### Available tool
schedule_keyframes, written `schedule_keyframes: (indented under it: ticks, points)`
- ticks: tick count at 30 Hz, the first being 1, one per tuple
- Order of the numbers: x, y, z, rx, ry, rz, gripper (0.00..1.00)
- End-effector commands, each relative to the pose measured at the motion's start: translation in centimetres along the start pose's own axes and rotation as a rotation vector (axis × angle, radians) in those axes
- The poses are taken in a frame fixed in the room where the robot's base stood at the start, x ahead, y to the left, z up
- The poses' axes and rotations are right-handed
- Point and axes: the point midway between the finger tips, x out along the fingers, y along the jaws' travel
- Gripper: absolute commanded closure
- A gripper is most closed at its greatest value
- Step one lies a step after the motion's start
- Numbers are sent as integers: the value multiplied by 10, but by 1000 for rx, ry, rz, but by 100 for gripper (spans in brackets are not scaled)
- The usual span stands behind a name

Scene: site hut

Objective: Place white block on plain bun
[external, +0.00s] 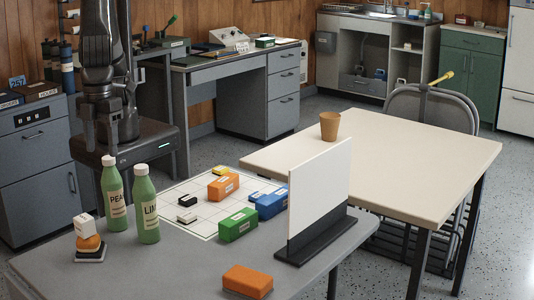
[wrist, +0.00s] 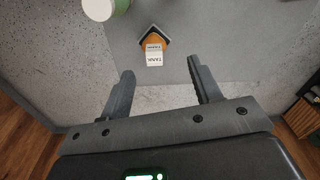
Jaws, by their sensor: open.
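A small white block (external: 84,226) with dark lettering sits on top of a round orange-brown bun (external: 88,243), at the near left of the grey table. The bun rests on a dark, pale-edged square base (external: 90,256). In the wrist view the white block (wrist: 154,60) shows in front of the orange bun (wrist: 152,43), over the dark base. My gripper (wrist: 159,68) is open, with nothing between its fingers. In the external view my gripper (external: 100,148) hangs behind the bottles, apart from the stack.
Two green bottles (external: 113,195) (external: 146,210) stand close beside the stack. A white upright panel (external: 318,190) stands to the right. Coloured blocks lie on a white grid (external: 180,220), and an orange block (external: 248,281) lies at the front. Grey tabletop (external: 170,275) is clear between.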

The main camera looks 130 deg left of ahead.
Motion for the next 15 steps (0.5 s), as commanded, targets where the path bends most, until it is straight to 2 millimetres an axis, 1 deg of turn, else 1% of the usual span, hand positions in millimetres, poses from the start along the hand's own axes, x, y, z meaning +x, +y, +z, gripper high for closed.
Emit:
schedule_keyframes:
  ticks: [1,4,7,8,9,11,12,14,15]
  points:
    - [-19,-6,23,-66,24,-11,42]
    - [-48,-12,64,-190,60,-30,42]
    - [-72,-12,106,-314,94,-50,42]
    - [-79,-11,118,-350,104,-57,42]
    - [-88,-9,134,-399,118,-67,42]
    - [-99,-5,158,-471,137,-82,42]
    - [-106,-2,174,-518,150,-94,42]
    - [-116,5,197,-590,169,-110,42]
    - [-121,11,212,-638,182,-122,42]
